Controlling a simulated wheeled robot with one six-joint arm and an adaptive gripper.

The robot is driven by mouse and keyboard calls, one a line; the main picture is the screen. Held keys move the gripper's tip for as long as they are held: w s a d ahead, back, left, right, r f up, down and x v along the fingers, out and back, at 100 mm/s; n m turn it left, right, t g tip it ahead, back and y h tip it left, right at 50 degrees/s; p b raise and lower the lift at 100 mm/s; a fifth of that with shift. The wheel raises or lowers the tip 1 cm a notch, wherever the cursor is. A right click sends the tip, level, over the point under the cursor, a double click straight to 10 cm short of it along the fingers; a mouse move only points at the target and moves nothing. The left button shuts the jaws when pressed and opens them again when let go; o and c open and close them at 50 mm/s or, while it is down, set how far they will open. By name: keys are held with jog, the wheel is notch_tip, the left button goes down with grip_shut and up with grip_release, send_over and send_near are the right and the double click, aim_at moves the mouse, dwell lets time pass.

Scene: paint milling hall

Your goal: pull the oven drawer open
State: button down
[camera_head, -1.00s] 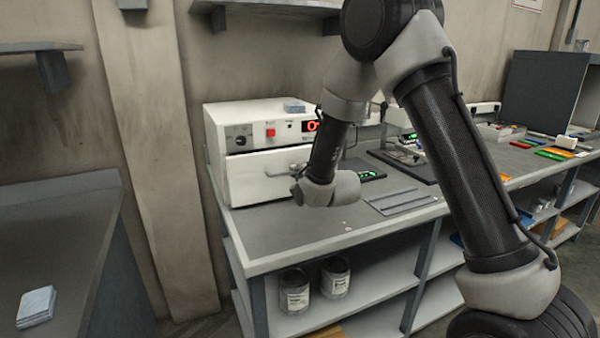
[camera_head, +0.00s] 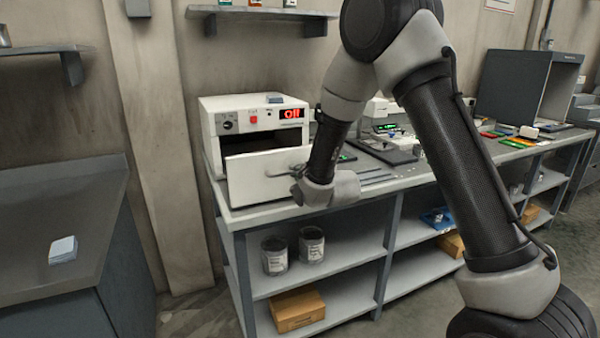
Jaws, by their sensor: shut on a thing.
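The white oven (camera_head: 213,117) stands on the left end of the bench, with a red button and a display reading "Off". Its drawer front (camera_head: 250,183) stands out from the body, with a dark gap showing behind its top and left edges, so the drawer is partly open. My gripper (camera_head: 291,172) is at the handle on the right part of the drawer front and is shut on it. The handle is largely hidden by the gripper, and my wrist covers the right edge of the drawer front.
The grey bench (camera_head: 240,215) runs right, with instruments and coloured cards on it. Two cans (camera_head: 275,256) and a cardboard box (camera_head: 297,309) sit on the shelves below. A dark counter (camera_head: 60,215) stands at the left, with floor between it and the bench. A wall shelf (camera_head: 270,14) hangs above.

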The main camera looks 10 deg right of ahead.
jog(key=shift+s, duration=0.15)
jog(key=c, duration=1.8)
grip_release()
jog(key=v, duration=1.2)
